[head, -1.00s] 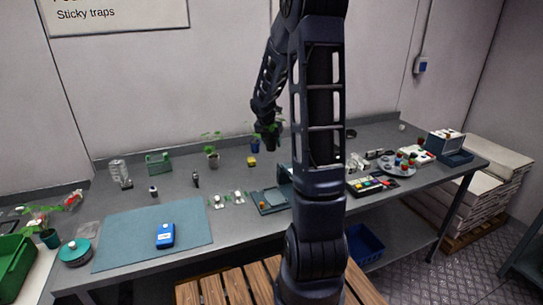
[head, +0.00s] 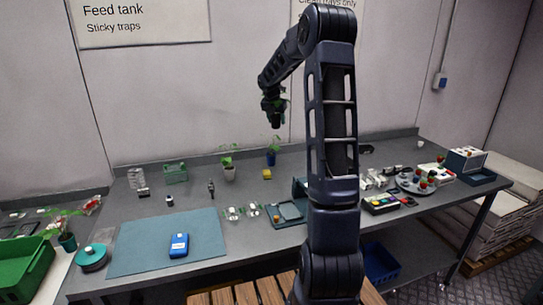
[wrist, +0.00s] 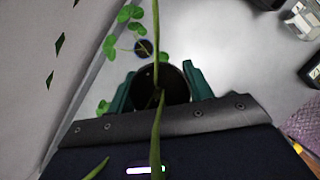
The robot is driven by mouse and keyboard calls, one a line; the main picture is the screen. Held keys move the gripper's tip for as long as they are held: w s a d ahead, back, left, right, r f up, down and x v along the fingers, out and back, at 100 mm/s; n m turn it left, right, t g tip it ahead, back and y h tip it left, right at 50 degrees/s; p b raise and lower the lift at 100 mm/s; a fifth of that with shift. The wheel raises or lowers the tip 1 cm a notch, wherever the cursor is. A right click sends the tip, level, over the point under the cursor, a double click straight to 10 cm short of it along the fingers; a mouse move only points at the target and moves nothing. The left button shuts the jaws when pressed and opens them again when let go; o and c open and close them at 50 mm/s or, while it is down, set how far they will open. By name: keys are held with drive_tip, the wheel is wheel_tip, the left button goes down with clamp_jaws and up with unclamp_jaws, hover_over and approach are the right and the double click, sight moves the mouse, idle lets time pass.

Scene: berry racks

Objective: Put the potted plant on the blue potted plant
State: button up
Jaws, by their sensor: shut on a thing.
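My gripper (head: 273,108) is raised above the back of the bench. In the wrist view its green fingers (wrist: 160,88) are shut on a dark pot (wrist: 160,75), the held potted plant, whose long green stems cross the picture. Little of the held plant shows in the head view. The blue potted plant (head: 271,158) stands upright on the bench near the back wall, below my gripper with a clear gap between them. A small blue pot with round leaves also shows in the wrist view (wrist: 143,47), beyond the held pot.
A plant in a pale pot (head: 229,173) stands left of the blue one, and a yellow block (head: 267,174) lies in front. A green basket (head: 176,174) is farther left. A teal mat (head: 140,250) with a blue device (head: 179,245) lies at front left.

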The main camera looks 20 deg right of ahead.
wheel_tip(320, 180, up, 2)
hover_over(271, 154)
wheel_tip(271, 154, down, 20)
drive_tip(key=shift+d+r, duration=0.1)
idle(0.5)
drive_tip(key=o, duration=1)
